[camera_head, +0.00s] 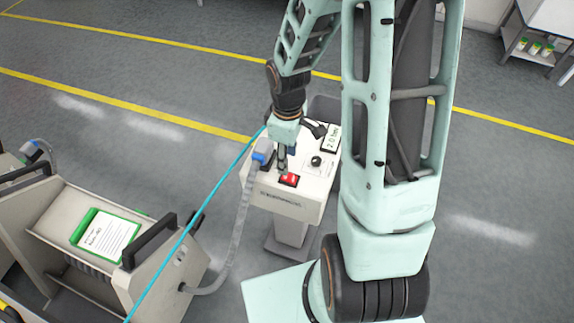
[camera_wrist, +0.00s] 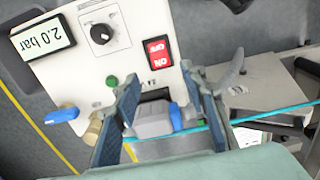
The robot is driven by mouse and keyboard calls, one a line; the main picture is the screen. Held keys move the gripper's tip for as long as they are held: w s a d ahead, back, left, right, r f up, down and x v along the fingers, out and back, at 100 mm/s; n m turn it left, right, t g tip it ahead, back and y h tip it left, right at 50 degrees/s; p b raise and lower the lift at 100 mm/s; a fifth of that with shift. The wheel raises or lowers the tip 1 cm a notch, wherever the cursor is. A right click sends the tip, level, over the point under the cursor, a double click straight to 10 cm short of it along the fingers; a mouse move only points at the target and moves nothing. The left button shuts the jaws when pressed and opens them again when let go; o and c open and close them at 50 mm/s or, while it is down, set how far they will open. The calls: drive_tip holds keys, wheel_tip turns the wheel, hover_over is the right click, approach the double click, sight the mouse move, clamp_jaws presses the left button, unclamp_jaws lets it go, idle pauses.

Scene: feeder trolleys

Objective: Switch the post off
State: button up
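The post (camera_head: 270,197) is a pale box on a pedestal, left of my arm in the head view. Its panel (camera_wrist: 125,60) has a red rocker switch (camera_head: 289,180), also in the wrist view (camera_wrist: 158,54), where "ON" reads upside down. A black knob (camera_wrist: 100,34), a green button (camera_wrist: 112,80) and a display (camera_wrist: 43,39) reading 2.0 bar are also on the panel. My gripper (camera_head: 284,163) is over the panel, close to the switch. In the wrist view its two fingers (camera_wrist: 161,72) are apart with nothing held, and the switch shows just beyond the fingertips.
A grey hose (camera_head: 240,225) runs from a blue connector (camera_head: 263,152) on the post to a trolley (camera_head: 150,278) at lower left. A cyan line (camera_head: 190,230) crosses in front of the trolley. A shelf unit (camera_head: 540,40) stands at upper right.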

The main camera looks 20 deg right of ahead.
drive_tip(key=shift+r, duration=2.45)
